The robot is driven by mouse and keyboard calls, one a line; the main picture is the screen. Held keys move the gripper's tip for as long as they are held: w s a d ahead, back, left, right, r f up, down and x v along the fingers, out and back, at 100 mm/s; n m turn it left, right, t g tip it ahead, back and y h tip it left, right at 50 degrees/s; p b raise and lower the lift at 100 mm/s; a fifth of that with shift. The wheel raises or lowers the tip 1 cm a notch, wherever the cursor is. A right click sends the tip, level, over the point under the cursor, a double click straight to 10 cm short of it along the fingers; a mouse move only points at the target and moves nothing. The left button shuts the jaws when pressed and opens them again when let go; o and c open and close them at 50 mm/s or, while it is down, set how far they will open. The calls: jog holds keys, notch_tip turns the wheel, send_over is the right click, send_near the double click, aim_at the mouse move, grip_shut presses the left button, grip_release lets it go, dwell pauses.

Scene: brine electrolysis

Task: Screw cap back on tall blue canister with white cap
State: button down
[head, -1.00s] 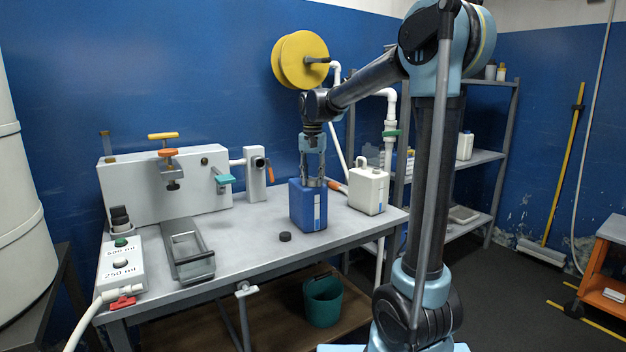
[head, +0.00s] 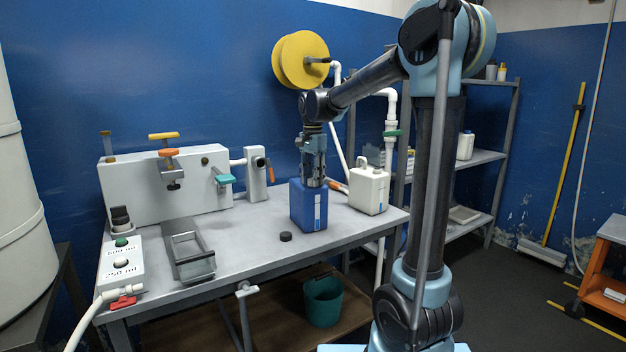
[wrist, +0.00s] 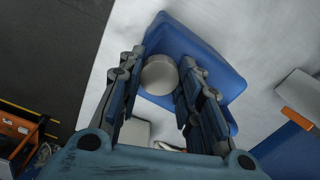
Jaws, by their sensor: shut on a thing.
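The tall blue canister (head: 308,206) stands upright on the grey bench, with a white label on its front side. In the wrist view its blue top (wrist: 190,42) lies below my gripper. The white cap (wrist: 160,75) sits at the canister's top between my fingers. My gripper (head: 313,184) points straight down over the canister. In the wrist view my gripper (wrist: 160,80) has a finger on each side of the cap and is shut on it. I cannot tell how tightly the cap is seated on the neck, as my fingers hide it in the head view.
A white canister (head: 368,190) stands close on the right, and a small black cap (head: 285,237) lies in front on the bench (head: 262,257). A metal tray (head: 190,262) and a white button box (head: 122,268) are on the left.

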dwell(0.3)
jog(key=m, duration=0.3)
jog(key=shift+m, duration=1.4)
jog(key=m, duration=0.2)
jog(key=shift+w+m, duration=0.1)
jog(key=shift+m, duration=0.3)
jog(key=m, duration=0.3)
